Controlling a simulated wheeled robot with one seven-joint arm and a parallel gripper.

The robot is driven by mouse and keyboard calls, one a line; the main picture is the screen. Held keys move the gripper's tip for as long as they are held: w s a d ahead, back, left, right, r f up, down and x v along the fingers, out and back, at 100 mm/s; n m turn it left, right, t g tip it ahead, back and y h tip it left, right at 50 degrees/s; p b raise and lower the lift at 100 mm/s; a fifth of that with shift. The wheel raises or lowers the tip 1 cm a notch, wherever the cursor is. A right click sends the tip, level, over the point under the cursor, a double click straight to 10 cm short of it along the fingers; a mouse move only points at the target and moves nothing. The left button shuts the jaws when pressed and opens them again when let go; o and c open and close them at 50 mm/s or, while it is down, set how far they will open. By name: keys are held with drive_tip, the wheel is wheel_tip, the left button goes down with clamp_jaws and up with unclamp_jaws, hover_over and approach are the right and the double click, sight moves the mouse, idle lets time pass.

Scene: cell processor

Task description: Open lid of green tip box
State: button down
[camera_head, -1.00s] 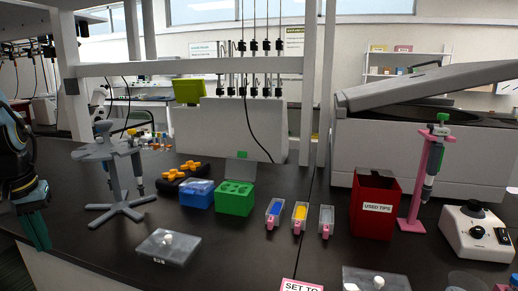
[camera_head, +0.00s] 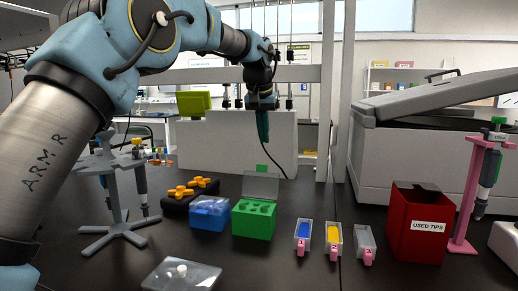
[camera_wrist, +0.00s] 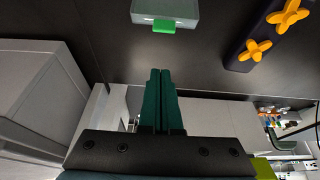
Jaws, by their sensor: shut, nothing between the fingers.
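The green tip box (camera_head: 254,222) stands on the dark bench in the head view. Its clear grey lid (camera_head: 261,186) stands raised at the back of the box, with a green tab (camera_head: 262,168) at its top edge. In the wrist view the lid (camera_wrist: 165,8) and its tab (camera_wrist: 164,26) show at the top. My gripper (camera_head: 263,138) hangs above and behind the lid, apart from it, pointing down. In the wrist view its two green fingers (camera_wrist: 160,72) are together and empty.
A blue tip box (camera_head: 210,214) stands left of the green one, with a dark rack of orange pieces (camera_head: 190,190) behind. Small trays (camera_head: 333,236) and a red used-tips bin (camera_head: 418,226) stand right. A pipette stand (camera_head: 120,230) is left, a clear-lidded box (camera_head: 182,275) in front.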

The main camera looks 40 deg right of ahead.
drive_tip(key=p, duration=0.2)
hover_over(261, 181)
drive_tip(key=w+d, duration=0.3)
drive_tip(key=d, duration=0.1)
wheel_tip(261, 181, down, 8)
drive_tip(key=shift+s+a+r+p, duration=0.15)
drive_tip(key=shift+s+a+p, duration=0.05)
drive_tip(key=shift+s+a, duration=0.45)
drive_tip(key=shift+s+a+r+p, duration=0.15)
drive_tip(key=shift+s+a, duration=0.4)
drive_tip(key=shift+a, duration=0.15)
drive_tip(key=shift+a+f+b, duration=0.1)
drive_tip(key=shift+b, duration=0.5)
